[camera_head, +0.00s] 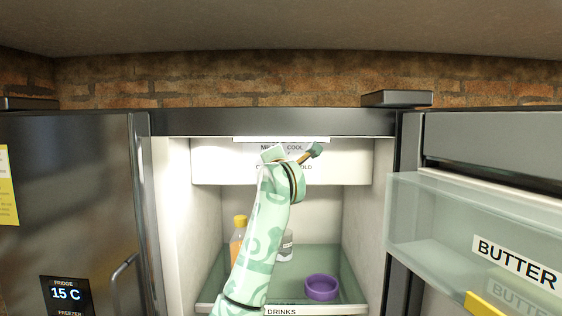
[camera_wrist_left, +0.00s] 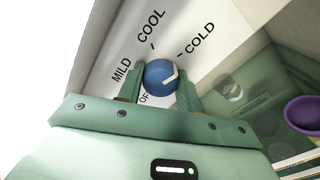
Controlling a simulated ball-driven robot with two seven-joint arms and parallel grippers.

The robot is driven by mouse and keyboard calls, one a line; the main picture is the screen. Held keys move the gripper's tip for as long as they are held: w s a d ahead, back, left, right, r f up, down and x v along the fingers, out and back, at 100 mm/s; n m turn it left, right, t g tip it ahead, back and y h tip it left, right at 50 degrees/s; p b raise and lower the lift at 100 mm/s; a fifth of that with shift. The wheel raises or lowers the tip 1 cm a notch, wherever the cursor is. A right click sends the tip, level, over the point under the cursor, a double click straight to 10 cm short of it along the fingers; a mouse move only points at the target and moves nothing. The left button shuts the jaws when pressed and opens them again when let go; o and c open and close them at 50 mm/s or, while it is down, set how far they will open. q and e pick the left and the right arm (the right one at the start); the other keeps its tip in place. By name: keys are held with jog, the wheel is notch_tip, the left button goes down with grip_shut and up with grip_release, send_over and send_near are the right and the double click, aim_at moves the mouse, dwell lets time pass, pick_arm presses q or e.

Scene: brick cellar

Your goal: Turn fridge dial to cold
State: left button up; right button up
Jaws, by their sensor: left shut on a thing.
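The fridge dial (camera_wrist_left: 160,75) is a blue round knob with a white mark, on a white panel. Black labels MILD, COOL and COLD curve around it, and an OFF label is partly covered below. The white mark lies on the knob's right side, pointing roughly right, on the COLD side; I cannot tell whether it lines up with the COLD tick. My left gripper (camera_wrist_left: 159,84) is shut on the dial, one finger on each side. In the head view my left gripper (camera_head: 295,154) is at the panel (camera_head: 345,165) and hides the dial. My right gripper is not in view.
Below are a glass shelf (camera_head: 330,262) with a purple bowl (camera_head: 321,287), an orange-capped bottle (camera_head: 238,240) and a grey-white container (camera_head: 286,246). The open door (camera_head: 490,145) with a BUTTER bin stands right. A display (camera_head: 66,293) on the left door reads FRIDGE 15 C.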

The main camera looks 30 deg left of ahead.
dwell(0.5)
pick_arm(q)
jog(key=o, duration=1)
jog(key=shift+d, duration=0.1)
jog(key=b+v, duration=0.2)
jog(key=v, duration=1.4)
jog(key=shift+s, duration=0.2)
